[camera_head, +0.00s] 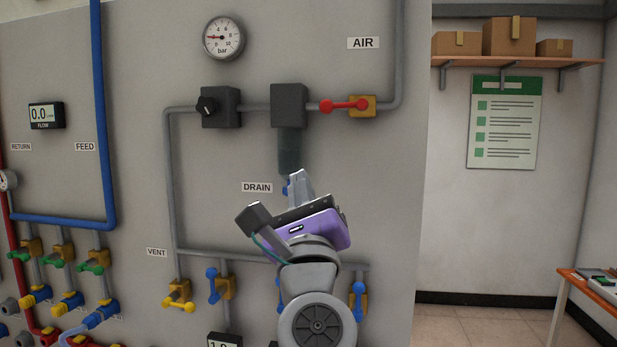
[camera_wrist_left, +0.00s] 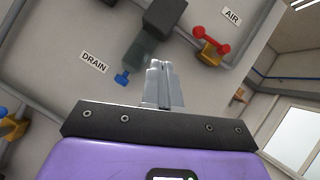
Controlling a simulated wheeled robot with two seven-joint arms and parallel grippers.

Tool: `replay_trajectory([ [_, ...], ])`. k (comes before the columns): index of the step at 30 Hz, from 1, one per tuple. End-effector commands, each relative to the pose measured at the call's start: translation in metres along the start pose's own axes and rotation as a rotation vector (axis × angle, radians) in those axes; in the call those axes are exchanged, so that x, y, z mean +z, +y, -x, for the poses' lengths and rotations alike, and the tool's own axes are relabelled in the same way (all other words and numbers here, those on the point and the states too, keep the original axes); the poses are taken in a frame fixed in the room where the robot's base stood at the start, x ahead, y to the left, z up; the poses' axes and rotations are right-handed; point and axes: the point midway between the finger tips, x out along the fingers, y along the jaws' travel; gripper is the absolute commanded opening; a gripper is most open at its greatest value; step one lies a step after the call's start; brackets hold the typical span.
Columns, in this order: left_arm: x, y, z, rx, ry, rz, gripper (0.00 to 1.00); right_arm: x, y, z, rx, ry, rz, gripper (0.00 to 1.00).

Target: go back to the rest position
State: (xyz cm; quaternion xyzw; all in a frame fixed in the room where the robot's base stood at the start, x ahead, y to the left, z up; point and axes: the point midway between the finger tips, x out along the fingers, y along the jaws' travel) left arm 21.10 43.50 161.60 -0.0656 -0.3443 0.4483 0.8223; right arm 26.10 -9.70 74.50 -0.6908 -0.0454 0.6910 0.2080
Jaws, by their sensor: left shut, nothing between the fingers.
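My left gripper (camera_head: 298,181) is in front of the grey panel (camera_head: 140,150), just below the dark filter bowl (camera_head: 290,150) and right of the DRAIN label (camera_head: 257,187). Its fingers are shut with nothing between them. In the left wrist view the shut fingers (camera_wrist_left: 163,82) point up towards the panel. The blue drain knob (camera_wrist_left: 122,78) shows to the left of the fingers, apart from them in that picture. In the head view the gripper partly hides this knob. My right gripper is in neither view.
The AIR line has a red-handled valve (camera_head: 344,105) to the upper right. A row of valves, including a yellow-handled one (camera_head: 178,296) and a blue-handled one (camera_head: 213,287), runs along the lower panel. An orange-edged table (camera_head: 590,289) stands at far right. Open floor (camera_head: 470,322) lies beyond the panel.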

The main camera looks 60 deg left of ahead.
Motion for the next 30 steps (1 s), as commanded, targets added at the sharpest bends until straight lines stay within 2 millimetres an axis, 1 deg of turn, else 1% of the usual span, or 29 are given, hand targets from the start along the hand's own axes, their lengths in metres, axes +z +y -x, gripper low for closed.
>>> replay_trajectory([
  [1,0.000,0.002,0.005,0.000,-0.001,0.000,0.00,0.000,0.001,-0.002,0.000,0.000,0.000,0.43],
  [5,0.001,0.002,0.008,0.000,0.000,0.000,0.00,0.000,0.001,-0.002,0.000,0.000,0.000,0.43],
  [23,-0.001,0.002,0.008,0.000,0.003,0.001,0.00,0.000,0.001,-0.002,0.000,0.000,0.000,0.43],
  [25,-0.010,0.000,0.006,-0.003,0.025,0.008,0.00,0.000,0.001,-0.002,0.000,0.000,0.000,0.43],
  [26,-0.017,-0.001,0.005,-0.006,0.043,0.013,0.00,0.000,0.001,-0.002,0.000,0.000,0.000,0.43],
  [29,-0.062,-0.009,0.001,-0.018,0.150,0.053,0.00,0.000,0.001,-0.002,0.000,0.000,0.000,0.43],
  [30,-0.087,-0.013,0.001,-0.021,0.211,0.076,0.00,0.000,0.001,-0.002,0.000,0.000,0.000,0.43],
])
